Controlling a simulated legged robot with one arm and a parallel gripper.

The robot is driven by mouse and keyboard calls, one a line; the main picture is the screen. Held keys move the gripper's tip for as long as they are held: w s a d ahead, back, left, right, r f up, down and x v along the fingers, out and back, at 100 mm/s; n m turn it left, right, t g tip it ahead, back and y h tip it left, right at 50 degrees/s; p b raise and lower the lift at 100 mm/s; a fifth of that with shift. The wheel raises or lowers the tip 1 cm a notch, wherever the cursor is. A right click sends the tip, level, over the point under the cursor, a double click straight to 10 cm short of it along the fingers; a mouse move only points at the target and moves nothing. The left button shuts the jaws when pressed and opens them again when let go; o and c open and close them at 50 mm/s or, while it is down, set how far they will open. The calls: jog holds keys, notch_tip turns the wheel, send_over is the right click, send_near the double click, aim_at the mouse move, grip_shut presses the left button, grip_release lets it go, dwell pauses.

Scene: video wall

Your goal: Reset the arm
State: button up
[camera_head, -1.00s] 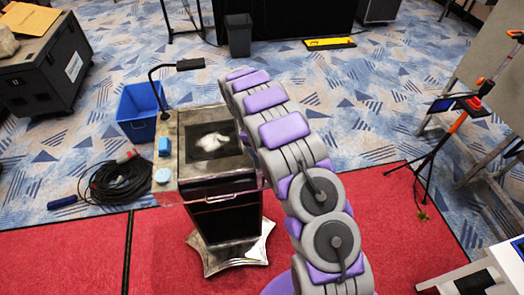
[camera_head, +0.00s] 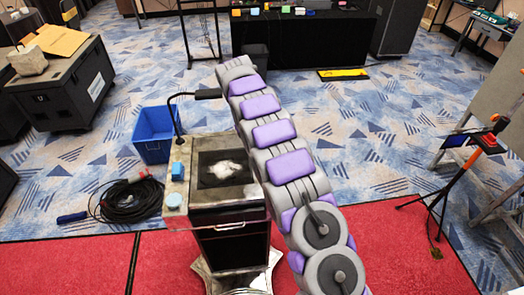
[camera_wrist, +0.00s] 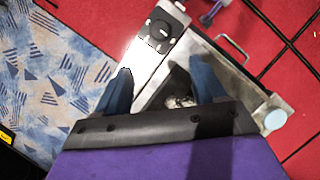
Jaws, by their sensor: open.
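My gripper shows in the wrist view (camera_wrist: 162,82), with its two blue fingers spread apart and nothing between them. It is above the cart, whose metal top (camera_wrist: 238,82) lies beyond the fingers. In the head view my arm reaches up and over the right side of the cart (camera_head: 228,205); the gripper itself is hidden behind the arm's far end. The cart top has a dark recess with a crumpled white thing (camera_head: 224,169) in it.
A thin dark lamp (camera_head: 208,94) stands at the cart's back left. A blue bin (camera_head: 153,135) and a coiled black cable (camera_head: 130,203) lie left of the cart. A tripod (camera_head: 440,200) stands at right. Patterned carpet behind is mostly clear.

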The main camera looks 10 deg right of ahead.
jog(key=shift+w+a+r, duration=0.1)
jog(key=shift+w+r, duration=0.05)
jog(key=shift+r, duration=0.25)
jog(key=s+d+r+m+y+b, duration=0.1)
jog(key=s+d+r+m+b, duration=0.15)
jog(key=s, duration=0.65)
jog(key=s+d+r+m+b, duration=0.2)
jog(key=s+d+r+b, duration=0.2)
jog(key=s, duration=0.6)
jog(key=s+f+m+y+b, duration=0.1)
jog(key=s+f, duration=0.4)
jog(key=s, duration=0.9)
jog(key=s+f+m+t+y+b, duration=0.1)
jog(key=s+f+m+b, duration=0.2)
jog(key=s, duration=1.1)
notch_tip(320, 180, down, 2)
jog(key=shift+s+a+m+b, duration=0.25)
jog(key=shift+a+m+b, duration=0.15)
jog(key=shift+b, duration=0.8)
